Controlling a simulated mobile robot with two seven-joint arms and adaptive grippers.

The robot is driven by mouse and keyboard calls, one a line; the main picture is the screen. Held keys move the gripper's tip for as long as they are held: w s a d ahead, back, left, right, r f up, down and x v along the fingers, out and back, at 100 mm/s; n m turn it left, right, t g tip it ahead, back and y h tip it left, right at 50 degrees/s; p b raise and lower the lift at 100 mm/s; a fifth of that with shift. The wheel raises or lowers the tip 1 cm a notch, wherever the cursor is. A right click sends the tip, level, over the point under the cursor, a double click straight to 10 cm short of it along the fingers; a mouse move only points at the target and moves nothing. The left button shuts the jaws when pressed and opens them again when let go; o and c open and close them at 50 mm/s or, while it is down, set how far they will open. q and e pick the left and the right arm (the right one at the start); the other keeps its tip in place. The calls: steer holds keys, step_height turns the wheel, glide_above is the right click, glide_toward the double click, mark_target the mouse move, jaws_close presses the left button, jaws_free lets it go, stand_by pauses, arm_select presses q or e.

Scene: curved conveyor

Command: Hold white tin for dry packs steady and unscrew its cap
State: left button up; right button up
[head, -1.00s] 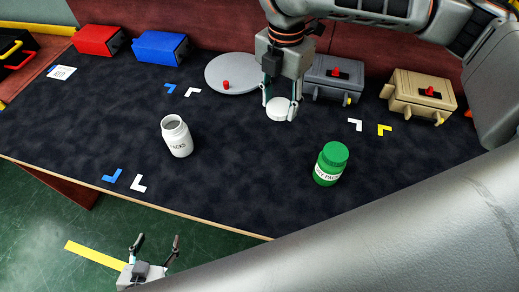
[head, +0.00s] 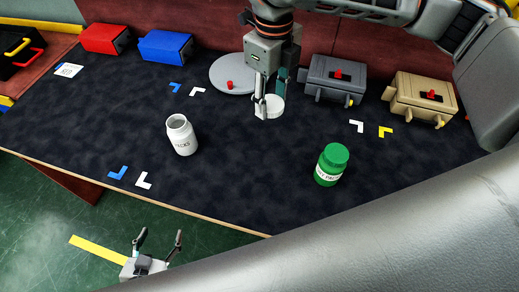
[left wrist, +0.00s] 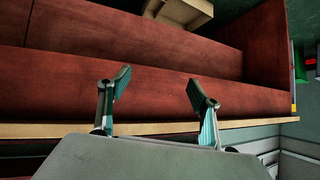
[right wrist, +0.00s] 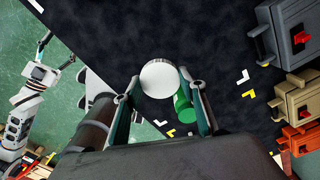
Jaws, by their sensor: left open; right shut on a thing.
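The white tin for dry packs (head: 182,136) stands upright on the dark table, left of centre in the head view, with its mouth open and no cap on it. My right gripper (head: 268,108) is shut on the white cap (head: 273,105), up and to the right of the tin in the head view and apart from it. In the right wrist view the cap (right wrist: 159,79) sits between the fingertips. My left gripper (head: 158,238) is open and empty, off the table's front edge; its spread fingers (left wrist: 160,85) also show in the left wrist view.
A green jar (head: 331,164) stands upright on the right. Behind are a grey round plate (head: 232,84) with a red knob, a grey box (head: 335,82), a tan box (head: 422,98), a blue box (head: 165,46) and a red box (head: 105,39). The table's middle is clear.

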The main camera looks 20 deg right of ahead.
steer(key=b, duration=0.5)
glide_above(268, 154)
step_height(268, 154, down, 16)
steer(key=shift+r, duration=0.25)
steer(key=shift+f, duration=0.3)
step_height(268, 154, down, 4)
steer(key=shift+s+r+b, duration=0.1)
steer(key=shift+r+b, duration=0.15)
steer(key=shift+b, duration=0.25)
steer(key=shift+f, duration=0.3)
steer(key=shift+r, duration=0.15)
steer(key=o, duration=1.2)
steer(key=shift+o, duration=0.2)
steer(key=r, duration=0.2)
steer(key=r+p, duration=0.1)
steer(key=r, duration=0.1)
steer(key=r+p, duration=0.1)
steer(key=r, duration=0.1)
steer(key=shift+w, duration=0.25)
step_height(268, 154, up, 6)
steer(key=p, duration=0.2)
